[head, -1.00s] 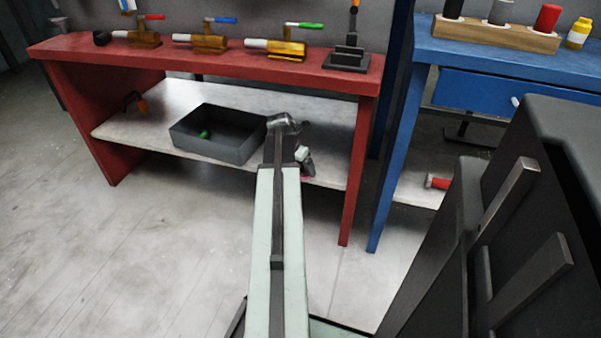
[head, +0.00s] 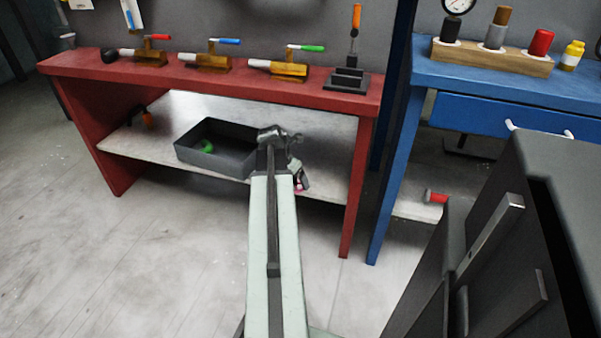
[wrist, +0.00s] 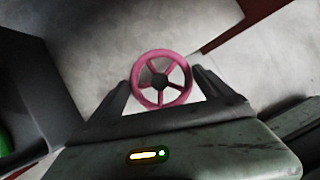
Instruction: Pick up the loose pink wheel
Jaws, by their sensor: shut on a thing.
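The pink wheel (wrist: 161,79) is between the two fingers of my gripper (wrist: 162,82) in the wrist view. It is a spoked ring with a dark hub, and my gripper is shut on it. In the head view my gripper (head: 299,184) is at the front edge of the red bench's lower shelf, right of the dark bin. Only a small pink bit of the wheel (head: 299,187) shows there; my arm and gripper hide the rest.
A dark open bin (head: 213,163) with a green object (head: 207,147) stands on the pale lower shelf (head: 130,148). The red bench (head: 357,190) has a right leg near my gripper. A blue bench (head: 393,170) stands to the right. The floor in front is clear.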

